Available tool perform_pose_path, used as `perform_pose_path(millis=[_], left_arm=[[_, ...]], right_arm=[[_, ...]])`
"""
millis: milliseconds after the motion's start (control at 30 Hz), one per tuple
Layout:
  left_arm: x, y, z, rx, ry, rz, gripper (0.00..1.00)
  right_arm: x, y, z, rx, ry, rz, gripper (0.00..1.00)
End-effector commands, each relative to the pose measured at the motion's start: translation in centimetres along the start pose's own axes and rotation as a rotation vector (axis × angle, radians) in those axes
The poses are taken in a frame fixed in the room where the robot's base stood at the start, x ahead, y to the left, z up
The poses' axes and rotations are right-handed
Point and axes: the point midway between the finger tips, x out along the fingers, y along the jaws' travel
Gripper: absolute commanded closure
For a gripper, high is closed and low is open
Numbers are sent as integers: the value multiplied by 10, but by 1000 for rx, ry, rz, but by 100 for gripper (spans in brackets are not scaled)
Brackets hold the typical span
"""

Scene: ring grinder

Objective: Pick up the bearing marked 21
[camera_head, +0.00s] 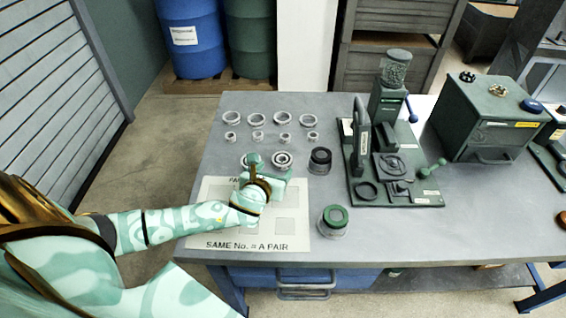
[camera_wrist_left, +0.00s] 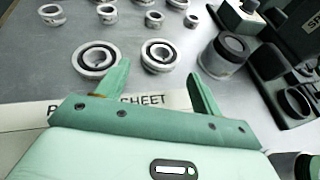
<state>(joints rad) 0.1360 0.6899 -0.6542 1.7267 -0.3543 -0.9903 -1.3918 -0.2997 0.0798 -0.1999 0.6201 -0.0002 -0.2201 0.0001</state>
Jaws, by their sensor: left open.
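Two bearings lie on the grey table just beyond the pair sheet: a left one (camera_head: 245,161) partly hidden by my gripper, and a right one (camera_head: 282,160). The left wrist view also shows the left bearing (camera_wrist_left: 92,60) and the right bearing (camera_wrist_left: 159,55). The number 21 cannot be read on either. My left gripper (camera_head: 270,165) is open and empty over the far edge of the pair sheet (camera_head: 217,225). In the wrist view its left finger overlaps the left bearing's edge; the right bearing is ahead between the fingers. My right gripper is not in view.
Rows of large rings (camera_head: 257,119) and small rings (camera_head: 257,136) lie behind the bearings. A dark-lidded jar (camera_head: 320,167) and a green-topped jar (camera_head: 334,225) stand to the right. A green grinder (camera_head: 385,150) and a box (camera_head: 490,125) are farther right.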

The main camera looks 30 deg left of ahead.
Motion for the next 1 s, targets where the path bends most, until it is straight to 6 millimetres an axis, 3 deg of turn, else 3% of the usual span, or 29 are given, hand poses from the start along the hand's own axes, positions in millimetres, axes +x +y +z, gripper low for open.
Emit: perform_pose_path(millis=[400,667,800,833,1000], left_arm=[[53,-1,-3,-1,1,1,33],[56,-1,0,-2,0,-1,33],[55,-1,0,-2,0,0,69],[55,-1,0,-2,0,0,74],[55,-1,0,-2,-1,0,74]], right_arm=[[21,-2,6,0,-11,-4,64],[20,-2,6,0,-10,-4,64],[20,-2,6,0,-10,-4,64],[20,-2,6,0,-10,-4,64],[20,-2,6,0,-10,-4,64]])
